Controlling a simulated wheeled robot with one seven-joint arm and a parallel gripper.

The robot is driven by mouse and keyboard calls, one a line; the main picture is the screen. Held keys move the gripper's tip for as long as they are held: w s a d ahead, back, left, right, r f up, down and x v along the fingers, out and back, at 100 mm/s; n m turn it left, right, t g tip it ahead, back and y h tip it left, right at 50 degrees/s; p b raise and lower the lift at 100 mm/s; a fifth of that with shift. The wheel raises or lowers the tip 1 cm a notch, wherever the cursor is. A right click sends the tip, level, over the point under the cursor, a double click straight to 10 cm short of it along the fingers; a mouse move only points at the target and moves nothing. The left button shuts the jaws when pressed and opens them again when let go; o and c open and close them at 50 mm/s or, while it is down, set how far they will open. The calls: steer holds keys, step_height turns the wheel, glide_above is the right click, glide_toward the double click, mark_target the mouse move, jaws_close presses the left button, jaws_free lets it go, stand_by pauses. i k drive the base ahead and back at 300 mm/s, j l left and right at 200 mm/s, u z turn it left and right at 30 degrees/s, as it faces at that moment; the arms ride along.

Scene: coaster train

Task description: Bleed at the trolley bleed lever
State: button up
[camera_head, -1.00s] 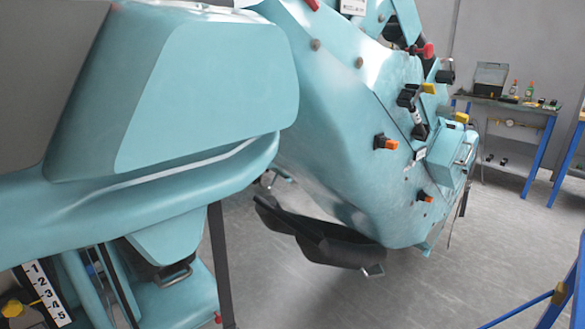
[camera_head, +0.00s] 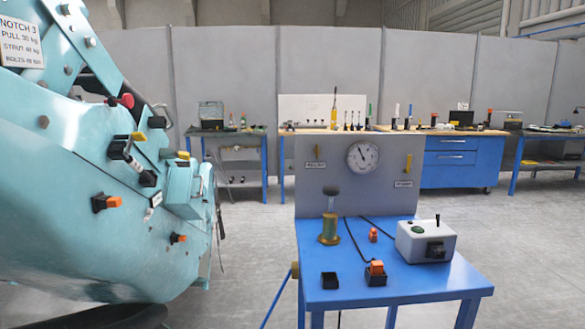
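The blue trolley (camera_head: 400,284) stands right of centre, with a grey upright panel (camera_head: 340,190) at its back. A round dial gauge (camera_head: 362,156) is set in the panel. One yellow lever (camera_head: 408,164) stands upright at the panel's right, above a small label (camera_head: 403,184). Another yellow lever (camera_head: 318,152) stands at its left, above a second label (camera_head: 315,165). The label text is too small to read surely, so I cannot tell which is the bleed lever. My gripper is not in view.
On the trolley top are a brass-coloured cylinder (camera_head: 329,229), a white box (camera_head: 426,240), a black block with an orange part (camera_head: 375,273) and cables. The teal coaster train (camera_head: 90,210) fills the left. Workbenches line the back wall. Grey floor between train and trolley is clear.

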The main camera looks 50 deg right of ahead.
mark_target(407, 171)
steer(key=z, duration=1.6)
